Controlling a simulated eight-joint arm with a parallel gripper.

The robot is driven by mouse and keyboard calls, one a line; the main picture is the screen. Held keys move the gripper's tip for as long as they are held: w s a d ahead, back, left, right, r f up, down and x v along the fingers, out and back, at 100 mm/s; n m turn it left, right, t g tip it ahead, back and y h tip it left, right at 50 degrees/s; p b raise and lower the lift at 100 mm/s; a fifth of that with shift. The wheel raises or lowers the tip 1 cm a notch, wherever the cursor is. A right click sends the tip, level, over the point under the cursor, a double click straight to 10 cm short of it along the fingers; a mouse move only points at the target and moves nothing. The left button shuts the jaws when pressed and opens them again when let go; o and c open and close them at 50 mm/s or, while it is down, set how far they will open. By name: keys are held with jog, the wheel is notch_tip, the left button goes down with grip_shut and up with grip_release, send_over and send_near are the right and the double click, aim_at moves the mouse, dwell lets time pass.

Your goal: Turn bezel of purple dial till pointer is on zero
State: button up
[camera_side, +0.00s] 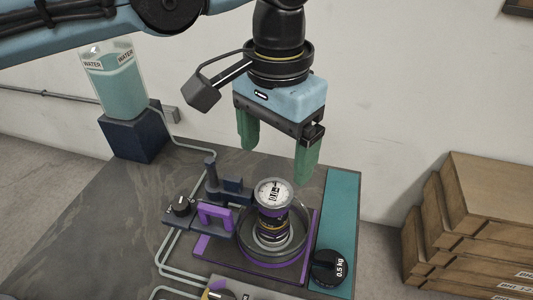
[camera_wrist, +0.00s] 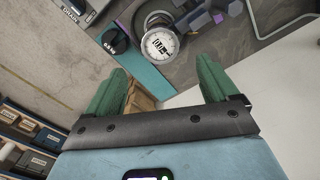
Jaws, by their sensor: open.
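The dial (camera_side: 272,193) has a white round face on a dark, banded body. It stands upright inside a ring-shaped holder (camera_side: 301,252) on a purple-edged base. Its face also shows in the wrist view (camera_wrist: 160,45), too small for me to read the pointer or the zero. My gripper (camera_side: 276,165) is open and empty, its two green fingers pointing down. It hangs above the dial, apart from it, with the left finger higher in the picture. In the wrist view the fingers (camera_wrist: 162,80) are wide apart and the dial lies beyond them.
A black 0.5 kg weight (camera_side: 328,268) stands on a teal strip (camera_side: 340,215) right of the dial. A water tank (camera_side: 115,80) stands at the back left. Cardboard boxes (camera_side: 470,235) are stacked at right.

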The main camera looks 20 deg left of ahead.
aim_at(274, 192)
jog(key=shift+f, duration=3.5)
jog(key=c, duration=1.1)
jog(key=shift+o, duration=0.2)
jog(key=shift+m, duration=1.2)
jog(key=o, duration=1.1)
jog(key=shift+c, duration=0.2)
notch_tip(274, 192, up, 12)
